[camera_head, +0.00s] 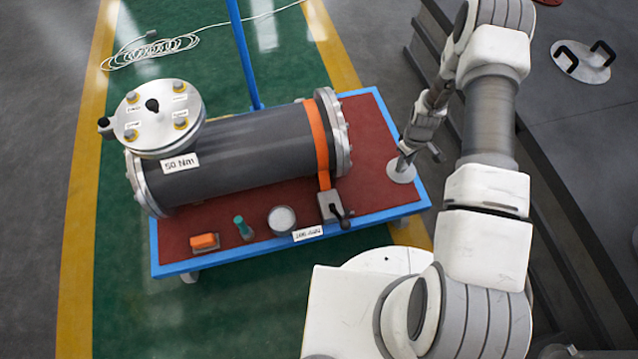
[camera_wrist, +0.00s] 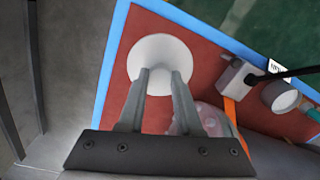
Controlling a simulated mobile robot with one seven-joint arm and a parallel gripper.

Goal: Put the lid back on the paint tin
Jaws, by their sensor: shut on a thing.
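The lid (camera_head: 400,173) is a pale round disc at the right end of the cart's red top. It also shows in the wrist view (camera_wrist: 160,50) beneath my fingertips. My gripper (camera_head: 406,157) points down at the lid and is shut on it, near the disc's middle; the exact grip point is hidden. I cannot tell whether the lid touches the cart top. The paint tin (camera_head: 282,219) is a short grey cylinder with a pale round top, upright near the cart's front edge, left of my gripper. In the wrist view the tin (camera_wrist: 281,96) is at the right, apart from the lid.
The blue-edged cart (camera_head: 376,218) carries a large dark flanged shell (camera_head: 245,155). A grey clamp with a dark handle (camera_head: 332,207) stands between lid and tin. A green-topped item (camera_head: 243,228) and an orange block (camera_head: 205,242) sit left of the tin. A label (camera_head: 307,233) is beside it.

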